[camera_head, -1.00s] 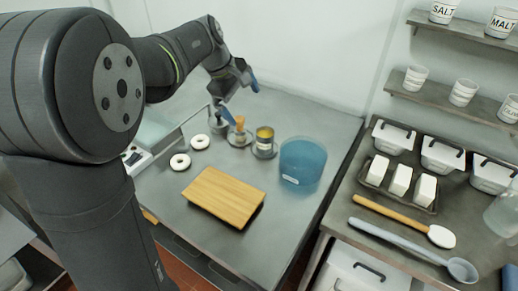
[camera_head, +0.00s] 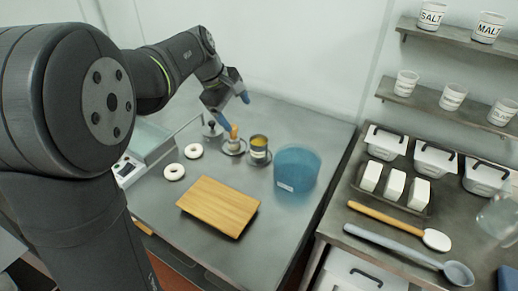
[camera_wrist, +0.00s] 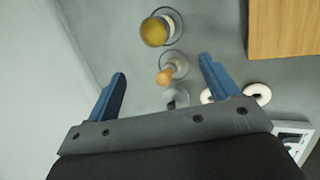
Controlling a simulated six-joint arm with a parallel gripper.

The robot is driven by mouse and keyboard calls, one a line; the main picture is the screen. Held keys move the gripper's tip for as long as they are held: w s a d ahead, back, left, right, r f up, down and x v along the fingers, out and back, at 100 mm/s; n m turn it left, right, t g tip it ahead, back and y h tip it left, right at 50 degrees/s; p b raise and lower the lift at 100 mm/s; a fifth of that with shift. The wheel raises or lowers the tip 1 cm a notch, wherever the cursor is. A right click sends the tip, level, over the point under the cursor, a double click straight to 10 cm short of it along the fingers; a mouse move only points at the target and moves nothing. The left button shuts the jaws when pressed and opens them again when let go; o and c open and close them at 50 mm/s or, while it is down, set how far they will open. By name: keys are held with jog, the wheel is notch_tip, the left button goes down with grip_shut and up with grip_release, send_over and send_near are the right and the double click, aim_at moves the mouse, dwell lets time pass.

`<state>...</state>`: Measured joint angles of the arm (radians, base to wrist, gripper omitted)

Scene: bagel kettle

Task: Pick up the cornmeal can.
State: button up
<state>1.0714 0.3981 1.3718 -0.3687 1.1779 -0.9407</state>
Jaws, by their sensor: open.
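A can with yellow contents (camera_head: 259,144) and a pale label too small to read stands upright on a round dish on the steel bench; I take it as the cornmeal can. It also shows near the top of the wrist view (camera_wrist: 154,31). My gripper (camera_head: 234,108) is open and empty, above and behind the can, to its left in the head view. In the wrist view, the blue fingers (camera_wrist: 163,68) are spread wide, and the can lies beyond their tips, not between them.
An orange-topped item (camera_head: 234,134) on a dish stands just left of the can, with a small metal-looking pot (camera_head: 211,129) beyond it. A blue translucent tub (camera_head: 297,170) stands close on the right. A wooden board (camera_head: 218,204) lies in front. Two white rings (camera_head: 174,172) lie left.

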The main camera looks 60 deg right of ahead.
jog(key=n, duration=0.4)
jog(key=n+t+h, duration=0.1)
jog(key=n+h, duration=0.1)
jog(key=n, duration=1)
send_near(257, 142)
jog(key=x, duration=0.8)
jog(key=shift+f, duration=0.2)
jog(key=shift+x, duration=2.85)
jog(key=shift+w+d+r, duration=0.1)
jog(key=shift+d, duration=0.05)
